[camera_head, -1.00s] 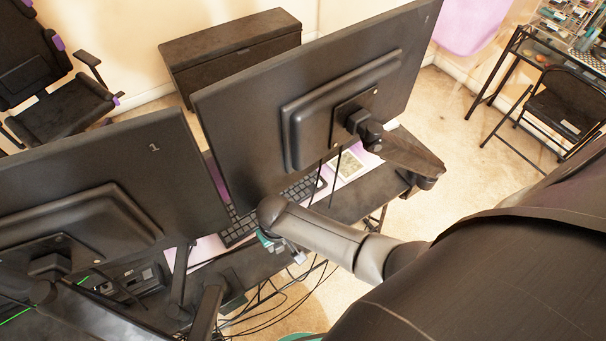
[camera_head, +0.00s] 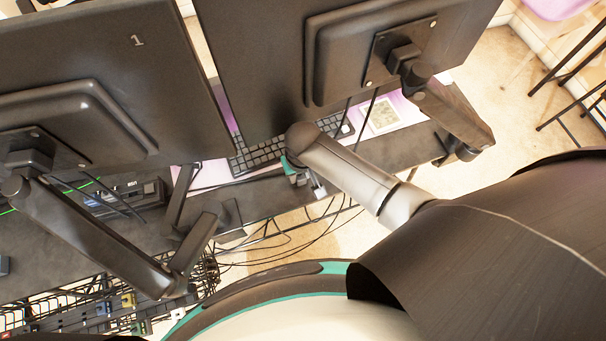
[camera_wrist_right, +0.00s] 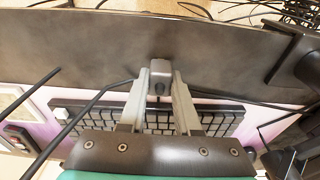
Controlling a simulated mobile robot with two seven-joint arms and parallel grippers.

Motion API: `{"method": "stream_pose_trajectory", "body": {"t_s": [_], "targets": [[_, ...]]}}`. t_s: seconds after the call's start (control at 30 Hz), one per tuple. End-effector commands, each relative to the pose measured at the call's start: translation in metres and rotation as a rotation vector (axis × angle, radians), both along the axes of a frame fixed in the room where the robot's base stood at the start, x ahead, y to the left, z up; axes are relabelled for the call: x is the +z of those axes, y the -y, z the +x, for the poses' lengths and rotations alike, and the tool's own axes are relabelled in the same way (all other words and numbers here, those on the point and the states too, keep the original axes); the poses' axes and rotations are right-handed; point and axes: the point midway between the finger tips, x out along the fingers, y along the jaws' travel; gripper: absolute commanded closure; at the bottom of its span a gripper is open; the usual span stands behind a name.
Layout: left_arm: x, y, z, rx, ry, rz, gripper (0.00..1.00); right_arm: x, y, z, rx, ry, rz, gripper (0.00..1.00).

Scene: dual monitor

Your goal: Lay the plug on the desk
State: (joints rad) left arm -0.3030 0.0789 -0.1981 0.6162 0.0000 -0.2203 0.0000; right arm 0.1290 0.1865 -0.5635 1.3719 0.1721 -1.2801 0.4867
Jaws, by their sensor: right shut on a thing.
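The plug (camera_wrist_right: 159,77) is a small dark grey block in the right wrist view. It sits between the fingertips of my right gripper (camera_wrist_right: 160,88), which is shut on it. The desk (camera_wrist_right: 95,50) shows as a dark surface behind and around the plug; I cannot tell whether they touch. In the head view my right gripper (camera_head: 314,184) is at the near edge of the dark desk (camera_head: 265,198), by the keyboard, partly hidden by its own wrist. The plug cannot be made out there. My left gripper is not in view.
Two monitors (camera_head: 100,70) (camera_head: 270,60) on arms stand over the desk. A keyboard (camera_head: 258,153) lies close to my right gripper. Black cables (camera_wrist_right: 95,105) run beside the fingers. Loose cables (camera_head: 285,235) hang below the desk edge. A cable tray (camera_head: 105,300) is at lower left.

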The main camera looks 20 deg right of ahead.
Motion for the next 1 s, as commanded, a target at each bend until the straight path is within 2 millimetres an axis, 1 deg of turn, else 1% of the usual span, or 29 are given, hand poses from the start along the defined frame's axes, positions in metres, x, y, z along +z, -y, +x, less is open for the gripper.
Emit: {"method": "stream_pose_trajectory", "body": {"t_s": [0.1, 0.23, 0.37, 0.4, 0.6, 0.63, 0.87, 1.0], "targets": [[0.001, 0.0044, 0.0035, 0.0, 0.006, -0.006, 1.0, 0.0011, -0.0008, 0.0001, 0.0, 0.001, 0.001, 1.0], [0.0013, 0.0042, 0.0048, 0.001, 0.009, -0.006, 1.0, 0.0011, -0.0007, 0.0001, 0.0, 0.001, 0.001, 1.0], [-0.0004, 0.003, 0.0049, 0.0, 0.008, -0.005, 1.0, -0.003, -0.0006, -0.0001, 0.0, 0.0, 0.0, 1.0], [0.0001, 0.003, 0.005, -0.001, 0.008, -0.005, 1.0, -0.0023, -0.0005, 0.0, 0.0, 0.0, 0.0, 0.64], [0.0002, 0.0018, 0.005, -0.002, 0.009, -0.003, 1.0, -0.002, -0.0004, 0.0001, 0.0, 0.0, 0.0, 0.42], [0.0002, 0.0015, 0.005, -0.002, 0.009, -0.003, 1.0, -0.002, -0.0004, 0.0001, 0.0, 0.0, 0.0, 0.39], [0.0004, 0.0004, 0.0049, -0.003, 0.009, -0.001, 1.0, -0.0017, -0.0003, 0.0001, 0.0, 0.0, 0.0, 0.39], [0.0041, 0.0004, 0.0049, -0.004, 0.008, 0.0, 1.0, 0.0061, -0.0003, -0.0003, 0.0, 0.001, 0.0, 0.39]]}}
